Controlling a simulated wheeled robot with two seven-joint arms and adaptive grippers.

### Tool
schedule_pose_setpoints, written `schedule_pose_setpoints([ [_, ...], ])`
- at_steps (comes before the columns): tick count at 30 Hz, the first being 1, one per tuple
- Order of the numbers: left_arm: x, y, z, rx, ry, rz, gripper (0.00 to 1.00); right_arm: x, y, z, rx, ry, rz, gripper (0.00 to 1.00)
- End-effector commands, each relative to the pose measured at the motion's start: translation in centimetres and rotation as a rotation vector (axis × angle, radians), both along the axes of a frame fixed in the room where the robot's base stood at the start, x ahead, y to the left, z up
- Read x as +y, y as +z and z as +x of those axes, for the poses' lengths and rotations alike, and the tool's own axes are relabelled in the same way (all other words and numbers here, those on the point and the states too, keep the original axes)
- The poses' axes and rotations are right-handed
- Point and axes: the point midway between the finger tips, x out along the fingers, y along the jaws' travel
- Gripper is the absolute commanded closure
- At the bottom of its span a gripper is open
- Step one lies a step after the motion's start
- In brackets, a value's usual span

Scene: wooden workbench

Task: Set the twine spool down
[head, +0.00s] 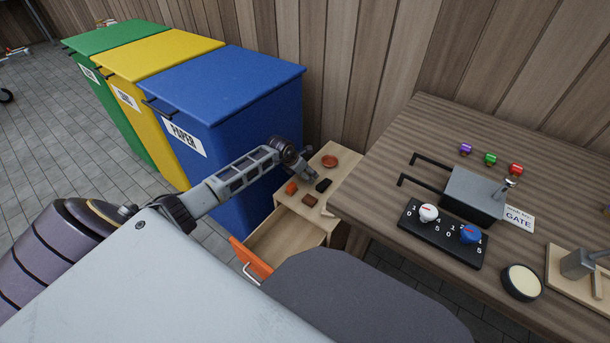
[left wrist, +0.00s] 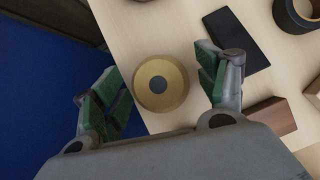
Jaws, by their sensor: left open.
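The twine spool (left wrist: 161,85), a round golden disc with a dark centre hole, is seen from above in the left wrist view. It appears by the edge of the pale wooden cabinet top (left wrist: 130,45), which also shows in the head view (head: 317,223). My left gripper (left wrist: 160,88) is open, its green-padded fingers on either side of the spool with gaps showing. I cannot tell whether the spool's underside rests on the wood. In the head view my left gripper (head: 297,163) is over the cabinet's bin side; I cannot make out the spool there. My right gripper is not in view.
The orange-fronted drawer (head: 250,260) stands open. The blue bin (head: 225,85) is beside the cabinet; the workbench (head: 400,125) is to the right.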

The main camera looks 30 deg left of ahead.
Motion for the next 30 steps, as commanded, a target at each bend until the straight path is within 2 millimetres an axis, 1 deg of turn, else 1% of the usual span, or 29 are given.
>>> schedule_pose_setpoints([
  [8,0.02,0.03,-0.01,0.0,0.0,0.0,0.27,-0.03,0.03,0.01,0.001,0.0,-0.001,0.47],
  [20,0.02,0.04,0.0,0.0,0.0,0.0,0.78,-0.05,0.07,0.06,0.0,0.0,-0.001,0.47],
  [30,0.05,0.4,0.0,0.0,0.0,0.001,0.79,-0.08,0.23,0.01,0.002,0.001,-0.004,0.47],
])
